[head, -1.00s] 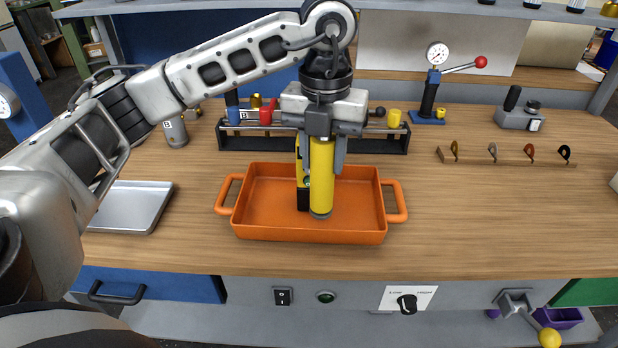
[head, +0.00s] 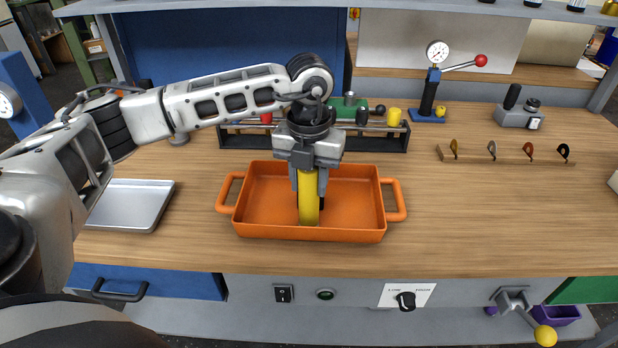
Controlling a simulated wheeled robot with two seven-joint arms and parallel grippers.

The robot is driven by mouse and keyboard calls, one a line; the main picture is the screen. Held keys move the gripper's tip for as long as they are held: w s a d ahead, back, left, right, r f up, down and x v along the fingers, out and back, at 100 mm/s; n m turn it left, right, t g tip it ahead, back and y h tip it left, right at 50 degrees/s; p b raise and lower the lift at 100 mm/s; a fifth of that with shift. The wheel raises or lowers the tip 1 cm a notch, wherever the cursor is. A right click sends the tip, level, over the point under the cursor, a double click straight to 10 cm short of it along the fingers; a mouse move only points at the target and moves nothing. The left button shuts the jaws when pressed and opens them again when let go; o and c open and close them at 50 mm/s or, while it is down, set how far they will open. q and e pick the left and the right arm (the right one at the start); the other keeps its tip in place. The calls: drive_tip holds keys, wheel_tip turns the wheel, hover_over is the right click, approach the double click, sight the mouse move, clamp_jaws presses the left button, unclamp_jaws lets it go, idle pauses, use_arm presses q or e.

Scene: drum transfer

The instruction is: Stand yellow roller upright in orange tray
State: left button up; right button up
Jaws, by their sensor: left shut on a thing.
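The yellow roller (head: 309,208) is upright inside the orange tray (head: 265,232), near the middle of its width. Its lower end is low in the tray near the front wall; I cannot tell whether it touches the floor. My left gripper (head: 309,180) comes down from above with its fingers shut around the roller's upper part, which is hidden. My right gripper is out of view.
A black rack (head: 385,141) with several coloured pieces stands behind the tray. A metal tray (head: 130,205) lies to the left. A gauge press (head: 430,90) and a hook strip (head: 510,156) are at the right. The bench right of the tray is clear.

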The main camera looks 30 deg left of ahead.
use_arm(q)
drive_tip(key=shift+f, duration=0.15)
drive_tip(key=o, duration=1.2)
wheel_tip(320, 180, up, 12)
drive_tip(key=shift+r+b, duration=0.25)
drive_tip(key=shift+b, duration=0.15)
